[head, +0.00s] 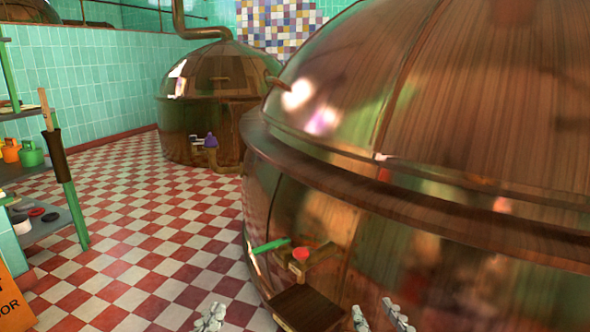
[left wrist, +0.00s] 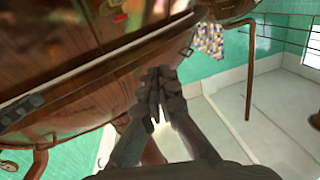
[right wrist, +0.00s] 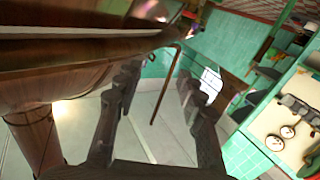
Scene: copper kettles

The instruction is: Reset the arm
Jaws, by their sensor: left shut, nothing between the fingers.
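My left gripper (head: 211,317) shows at the bottom edge of the head view, low over the checkered floor side. In the left wrist view its fingers (left wrist: 160,82) meet and hold nothing. My right gripper (head: 380,317) is at the bottom edge further right, in front of the large copper kettle (head: 470,110). In the right wrist view its fingers (right wrist: 156,82) stand apart with nothing between them. Most of both arms is out of the head view.
A smaller copper kettle (head: 205,125) stands behind. A small dark wooden stand (head: 308,306) is near the large kettle's base. A shelf rack (head: 60,215) and an orange sign (head: 12,300) are at the left. Checkered floor (head: 150,215) lies clear between.

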